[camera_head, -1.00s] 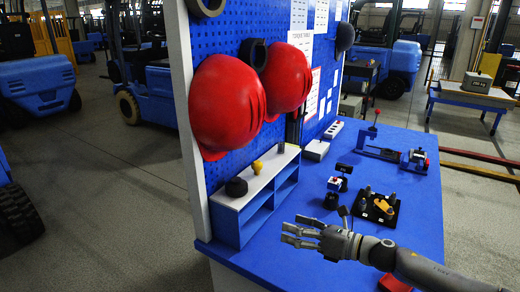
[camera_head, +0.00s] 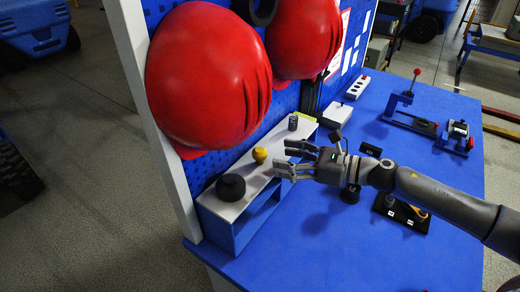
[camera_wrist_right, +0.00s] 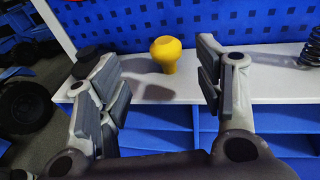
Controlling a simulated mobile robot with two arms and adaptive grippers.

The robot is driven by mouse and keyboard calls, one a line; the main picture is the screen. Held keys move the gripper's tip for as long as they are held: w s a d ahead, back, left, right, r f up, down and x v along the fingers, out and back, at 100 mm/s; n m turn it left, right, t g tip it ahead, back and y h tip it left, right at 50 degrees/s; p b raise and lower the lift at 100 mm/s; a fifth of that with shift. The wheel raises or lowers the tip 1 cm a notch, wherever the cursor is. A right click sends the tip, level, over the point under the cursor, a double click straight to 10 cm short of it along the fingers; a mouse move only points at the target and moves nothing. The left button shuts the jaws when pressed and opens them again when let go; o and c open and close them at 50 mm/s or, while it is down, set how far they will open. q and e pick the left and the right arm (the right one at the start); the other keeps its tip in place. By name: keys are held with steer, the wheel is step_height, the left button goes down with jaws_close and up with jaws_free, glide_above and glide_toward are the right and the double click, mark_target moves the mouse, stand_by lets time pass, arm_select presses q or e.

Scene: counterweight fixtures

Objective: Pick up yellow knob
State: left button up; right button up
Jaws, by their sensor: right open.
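The yellow knob (camera_head: 260,154) stands upright on the white top of a small blue shelf (camera_head: 233,207), between a black round knob (camera_head: 231,187) and a dark spring (camera_head: 293,122). My right gripper (camera_head: 283,163) is open and empty, just right of the yellow knob in the head view and apart from it. In the right wrist view the yellow knob (camera_wrist_right: 166,52) shows beyond and between the two open fingers (camera_wrist_right: 160,90), with its shadow on the shelf top. My left gripper is not in view.
Red helmets (camera_head: 208,78) hang on the blue pegboard above the shelf. A black tray (camera_head: 402,212) with small parts lies on the blue table (camera_head: 330,255) under my right arm. Clamp fixtures (camera_head: 412,115) stand at the back right. The table front is clear.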

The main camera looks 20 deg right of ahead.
mark_target(266, 154)
steer(key=shift+p+x, duration=0.4)
steer(key=shift+x, duration=0.7)
steer(key=shift+w, duration=0.4)
steer(key=shift+w+a+p, duration=0.15)
steer(key=shift+a+p, duration=0.15)
steer(key=p+x, duration=0.2)
steer(key=x, duration=0.2)
steer(key=shift+w+f, duration=0.1)
steer(key=shift+w+a+f, duration=0.2)
steer(key=shift+w+a, duration=0.05)
steer(key=shift+c, duration=0.7)
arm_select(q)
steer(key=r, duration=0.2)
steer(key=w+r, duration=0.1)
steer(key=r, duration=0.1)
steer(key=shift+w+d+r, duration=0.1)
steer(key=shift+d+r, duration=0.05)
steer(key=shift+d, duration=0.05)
arm_select(e)
steer(key=c, duration=0.9)
